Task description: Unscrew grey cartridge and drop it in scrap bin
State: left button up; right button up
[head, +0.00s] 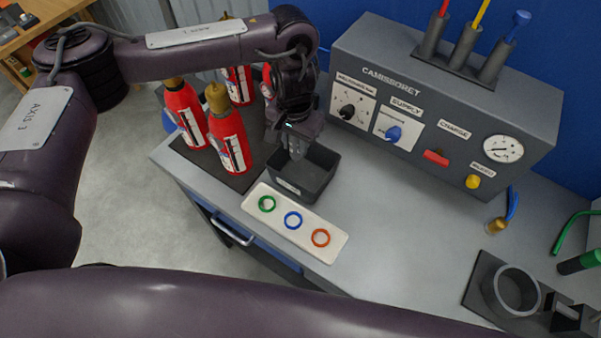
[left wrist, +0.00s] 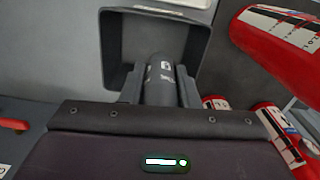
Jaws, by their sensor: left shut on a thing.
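My left gripper (head: 297,150) is over the dark open-topped bin (head: 318,186) on the bench. In the left wrist view the left gripper (left wrist: 160,85) is shut on a dark grey cartridge (left wrist: 159,68) with white markings. The cartridge points down toward the opening of the bin, whose wall (left wrist: 112,50) shows around it. In the head view the cartridge is mostly hidden by the gripper. My right gripper does not show; a dark arm link of mine crosses the bottom of the head view.
Several red extinguishers (head: 227,140) stand on a dark mat left of the bin. A pale strip (head: 284,236) with green, blue and orange rings lies in front. A grey control panel (head: 440,100) stands behind. A dark ring-shaped holder (head: 513,292) is at the right. The middle bench is clear.

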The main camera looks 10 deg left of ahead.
pick_arm(q)
jog(key=o, duration=1.1)
jog(key=shift+o, duration=0.2)
jog(key=shift+r, duration=3.9)
